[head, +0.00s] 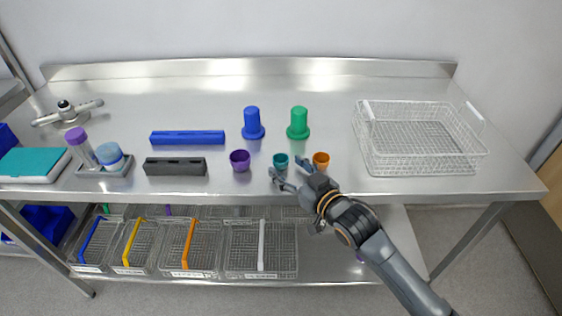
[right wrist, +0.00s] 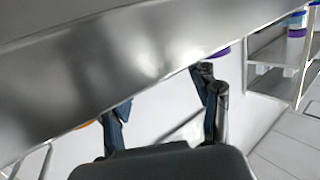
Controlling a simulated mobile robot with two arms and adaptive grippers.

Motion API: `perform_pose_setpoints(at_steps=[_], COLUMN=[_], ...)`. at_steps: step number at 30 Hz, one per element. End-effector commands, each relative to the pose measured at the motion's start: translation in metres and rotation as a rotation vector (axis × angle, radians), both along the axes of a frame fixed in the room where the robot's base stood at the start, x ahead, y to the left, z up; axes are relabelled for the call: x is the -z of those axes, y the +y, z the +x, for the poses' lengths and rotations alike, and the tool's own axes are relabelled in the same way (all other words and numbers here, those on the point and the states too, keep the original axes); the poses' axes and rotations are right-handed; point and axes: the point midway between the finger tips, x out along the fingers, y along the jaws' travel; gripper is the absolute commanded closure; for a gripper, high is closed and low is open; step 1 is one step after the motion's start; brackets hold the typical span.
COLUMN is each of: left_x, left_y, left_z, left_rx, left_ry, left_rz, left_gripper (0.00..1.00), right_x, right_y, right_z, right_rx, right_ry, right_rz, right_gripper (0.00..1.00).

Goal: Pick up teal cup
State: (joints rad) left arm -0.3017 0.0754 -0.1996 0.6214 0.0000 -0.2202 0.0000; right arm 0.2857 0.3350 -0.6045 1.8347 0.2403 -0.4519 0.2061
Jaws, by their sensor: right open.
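The small teal cup (head: 281,161) stands upright near the front edge of the steel table, between a purple cup (head: 240,160) and an orange cup (head: 321,160). My right gripper (head: 287,172) is open and empty at the table's front edge, with its fingers spread just in front of and to the right of the teal cup. In the right wrist view my open fingers (right wrist: 163,108) show near the table edge. I cannot make out the teal cup there. My left gripper is not in view.
Blue (head: 252,124) and green (head: 298,124) flanged cylinders stand behind the cups. A dark grey block (head: 176,167) and a blue bar (head: 187,137) lie to the left. A wire basket (head: 375,168) is at right. The table's middle back is clear.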

Motion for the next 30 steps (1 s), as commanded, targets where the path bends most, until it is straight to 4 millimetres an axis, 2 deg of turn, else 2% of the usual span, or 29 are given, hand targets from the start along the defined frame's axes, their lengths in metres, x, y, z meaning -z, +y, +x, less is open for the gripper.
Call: perform_pose_setpoints(at_steps=[6,16,17,23,30], left_x=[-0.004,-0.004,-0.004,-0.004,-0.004], left_y=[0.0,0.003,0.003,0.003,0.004], left_z=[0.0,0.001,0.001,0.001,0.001], left_rx=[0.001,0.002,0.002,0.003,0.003], left_ry=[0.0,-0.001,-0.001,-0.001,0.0], left_rz=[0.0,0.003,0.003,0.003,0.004], left_gripper=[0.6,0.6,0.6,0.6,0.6], right_x=[0.0,0.002,0.002,0.002,0.002], right_y=[0.017,0.021,0.021,0.02,0.02], right_z=[0.027,0.033,0.033,0.032,0.032], right_rx=[0.0,-0.001,-0.001,0.0,0.0], right_ry=[-0.001,-0.001,-0.001,-0.001,-0.001], right_rz=[0.002,0.001,0.001,0.001,0.001], right_gripper=[0.38,0.38,0.42,0.83,0.83])
